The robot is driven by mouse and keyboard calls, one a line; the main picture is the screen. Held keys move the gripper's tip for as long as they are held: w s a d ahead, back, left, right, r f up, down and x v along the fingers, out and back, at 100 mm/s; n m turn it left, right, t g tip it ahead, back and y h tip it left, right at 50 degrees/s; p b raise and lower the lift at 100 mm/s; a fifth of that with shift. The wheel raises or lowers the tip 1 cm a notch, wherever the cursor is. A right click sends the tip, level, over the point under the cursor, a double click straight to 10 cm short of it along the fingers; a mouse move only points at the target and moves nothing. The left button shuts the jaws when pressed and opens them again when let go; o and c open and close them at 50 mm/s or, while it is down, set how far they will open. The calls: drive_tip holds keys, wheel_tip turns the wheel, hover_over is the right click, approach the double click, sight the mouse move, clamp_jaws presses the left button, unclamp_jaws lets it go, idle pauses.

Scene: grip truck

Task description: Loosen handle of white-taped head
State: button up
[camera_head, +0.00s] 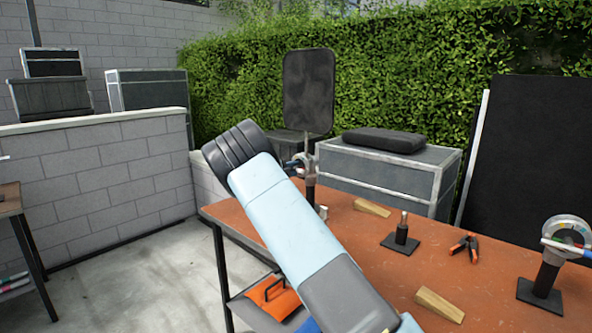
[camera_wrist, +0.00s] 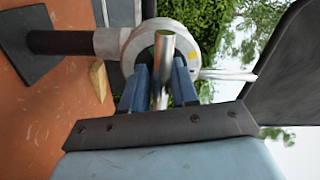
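In the wrist view a grip head (camera_wrist: 205,25) with a pale round disc and small yellow marks sits on a dark post (camera_wrist: 60,42), with a pale collar between them. I cannot tell whether the pale parts are white tape. A shiny metal handle (camera_wrist: 163,65) stands between the two blue fingers of my gripper (camera_wrist: 161,75). The fingers are close on either side of it; whether they press on it cannot be told. In the head view this head (camera_head: 307,160) is partly hidden behind my arm, below a black panel. A second head (camera_head: 568,230) with a coloured dial stands at the right.
The orange-brown table (camera_head: 340,235) carries two wooden wedges (camera_head: 372,207) (camera_head: 440,304), a short post on a base (camera_head: 401,240) and an orange-handled clamp (camera_head: 466,247). The black panel (camera_head: 308,90) rises above the head. A grey case (camera_head: 390,175) stands behind the table.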

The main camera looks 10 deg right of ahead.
drive_tip(key=o, duration=0.5)
drive_tip(key=shift+o, duration=0.2)
drive_tip(key=v, duration=1.3)
drive_tip(key=shift+s+a, duration=0.2)
drive_tip(key=shift+a, duration=0.1)
drive_tip(key=shift+f, duration=0.1)
